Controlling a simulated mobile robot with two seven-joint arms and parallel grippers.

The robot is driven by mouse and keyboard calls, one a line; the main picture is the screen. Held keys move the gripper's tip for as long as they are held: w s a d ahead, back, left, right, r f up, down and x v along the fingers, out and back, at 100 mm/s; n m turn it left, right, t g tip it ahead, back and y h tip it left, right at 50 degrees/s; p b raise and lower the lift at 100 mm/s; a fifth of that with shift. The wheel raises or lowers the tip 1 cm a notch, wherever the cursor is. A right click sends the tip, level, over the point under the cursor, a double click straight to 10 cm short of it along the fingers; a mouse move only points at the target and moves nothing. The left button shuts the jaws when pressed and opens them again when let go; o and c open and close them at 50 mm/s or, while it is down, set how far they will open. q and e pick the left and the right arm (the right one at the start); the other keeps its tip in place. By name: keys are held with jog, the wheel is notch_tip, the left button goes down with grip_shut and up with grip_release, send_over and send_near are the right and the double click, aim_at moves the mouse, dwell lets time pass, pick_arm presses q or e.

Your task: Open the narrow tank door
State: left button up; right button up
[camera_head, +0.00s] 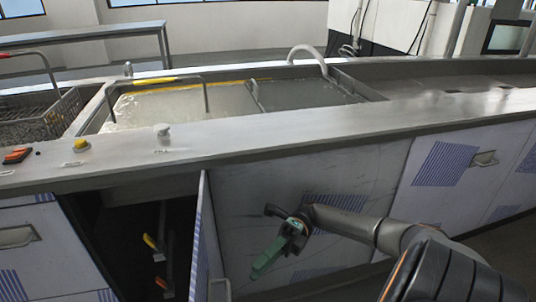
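The narrow tank door (204,243) stands swung out from the tank front, seen nearly edge-on, with a bar handle (221,288) low on its right side. To its left the dark cabinet opening (120,240) is exposed. My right gripper (262,266), with green fingers, is to the right of the door, in front of a wider panel, and appears apart from the door. The fingers overlap from this angle, so I cannot tell whether they are open or shut. I see nothing held in it. My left gripper is not in view.
Yellow-handled parts (152,243) show inside the opening. The steel counter (330,128) overhangs the door, with a liquid-filled tank (185,105) behind. A wire basket (70,108) and an orange switch (17,155) are at left. Panels with handles (484,158) continue right.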

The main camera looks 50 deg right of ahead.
jog(key=shift+w+d+f, duration=0.1)
jog(key=shift+d+f, duration=0.05)
jog(key=shift+d, duration=1.15)
